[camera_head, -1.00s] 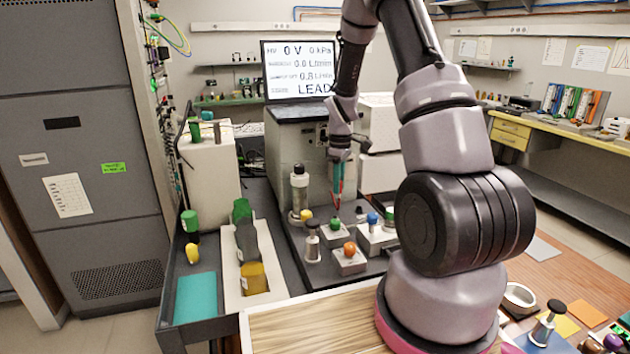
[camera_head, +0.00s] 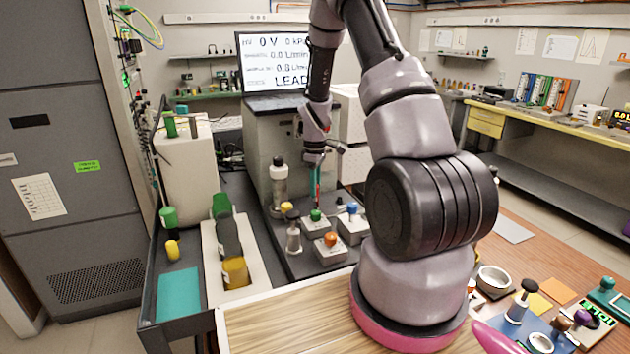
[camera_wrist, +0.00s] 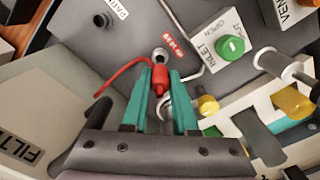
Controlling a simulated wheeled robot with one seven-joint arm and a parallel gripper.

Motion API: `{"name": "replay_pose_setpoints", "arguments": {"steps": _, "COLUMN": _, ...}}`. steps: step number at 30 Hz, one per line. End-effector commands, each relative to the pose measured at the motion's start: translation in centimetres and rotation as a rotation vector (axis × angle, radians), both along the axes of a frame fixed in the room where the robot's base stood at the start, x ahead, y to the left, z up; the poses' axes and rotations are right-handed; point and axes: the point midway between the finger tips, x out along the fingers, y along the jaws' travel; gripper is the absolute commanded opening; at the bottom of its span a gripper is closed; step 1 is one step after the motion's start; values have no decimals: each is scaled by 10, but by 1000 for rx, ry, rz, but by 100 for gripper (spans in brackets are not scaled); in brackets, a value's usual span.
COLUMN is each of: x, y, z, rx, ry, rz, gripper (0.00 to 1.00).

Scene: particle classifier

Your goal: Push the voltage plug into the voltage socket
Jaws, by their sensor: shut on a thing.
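The red voltage plug (camera_wrist: 160,80), with a red cable, is pinched between the two teal fingers of my gripper (camera_wrist: 161,70) in the wrist view. A metal ring-shaped socket (camera_wrist: 160,54) shows just ahead of the plug's tip, beside a red label on the grey panel. I cannot tell whether plug and socket touch. In the head view my gripper (camera_head: 317,178) points down behind the green knob, and the socket is hidden there.
A green knob (camera_wrist: 231,48) on a light block stands right of the plug. A yellow knob (camera_wrist: 208,104) is nearer. An orange-knobbed block (camera_head: 330,242) and a blue-knobbed block (camera_head: 352,222) stand in front. The monitor (camera_head: 282,62) reads 0 V.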

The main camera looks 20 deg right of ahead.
Motion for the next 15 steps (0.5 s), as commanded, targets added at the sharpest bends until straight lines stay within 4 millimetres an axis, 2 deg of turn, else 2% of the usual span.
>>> {"name": "replay_pose_setpoints", "arguments": {"steps": 6, "x": 0, "y": 0, "z": -13, "rx": 0, "ry": 0, "rz": 1, "gripper": 0}}
{"name": "replay_pose_setpoints", "arguments": {"steps": 15, "x": 0, "y": 0, "z": -16, "rx": 1, "ry": -1, "rz": 0, "gripper": 0}}
